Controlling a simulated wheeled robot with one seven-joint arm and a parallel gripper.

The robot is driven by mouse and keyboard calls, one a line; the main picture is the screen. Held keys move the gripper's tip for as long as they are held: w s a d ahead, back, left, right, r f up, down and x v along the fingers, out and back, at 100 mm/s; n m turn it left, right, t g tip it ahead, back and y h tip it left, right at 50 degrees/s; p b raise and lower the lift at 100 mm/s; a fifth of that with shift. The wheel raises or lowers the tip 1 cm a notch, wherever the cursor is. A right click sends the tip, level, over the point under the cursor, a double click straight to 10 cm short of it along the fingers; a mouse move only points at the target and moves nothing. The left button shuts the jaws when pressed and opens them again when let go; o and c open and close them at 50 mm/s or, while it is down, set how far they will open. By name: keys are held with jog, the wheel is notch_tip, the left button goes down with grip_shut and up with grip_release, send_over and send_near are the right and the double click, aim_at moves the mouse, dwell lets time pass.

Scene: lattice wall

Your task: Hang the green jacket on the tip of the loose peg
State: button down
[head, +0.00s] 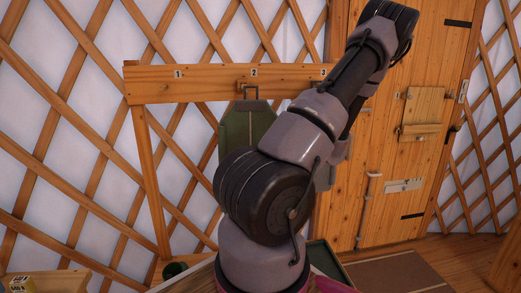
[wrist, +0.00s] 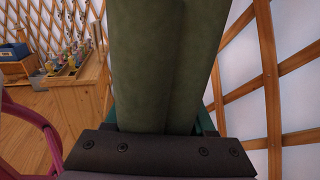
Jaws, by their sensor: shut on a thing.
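The green jacket (head: 236,136) shows in the head view in front of the lattice wall, just below the number 2 on the wooden rail (head: 190,86). My arm covers its lower right part. A small brown hook-like piece (head: 250,88) shows at its top; I cannot tell whether this is the loose peg or whether the jacket bears on it. In the wrist view the jacket's green cloth (wrist: 165,60) fills the middle, between the teal fingers of my gripper (wrist: 160,122), which is shut on it. The fingertips are hidden behind the cloth. My arm hides the gripper in the head view.
The rail carries numbers 1, 2 and 3 and stands on a wooden post (head: 150,185). A wooden door (head: 405,170) is at the right, with a brown mat (head: 400,273) before it. The wrist view shows a wooden counter (wrist: 72,95) with several small items, and lattice at the right.

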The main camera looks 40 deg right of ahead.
jog(key=w+d+f, duration=0.1)
jog(key=w+d, duration=0.3)
jog(key=w, duration=0.3)
jog(key=shift+w+d+f, duration=0.2)
jog(key=shift+w, duration=0.05)
dwell(0.7)
dwell(0.7)
jog(key=shift+c, duration=0.8)
grip_release()
jog(key=shift+f, duration=0.1)
jog(key=v, duration=1.1)
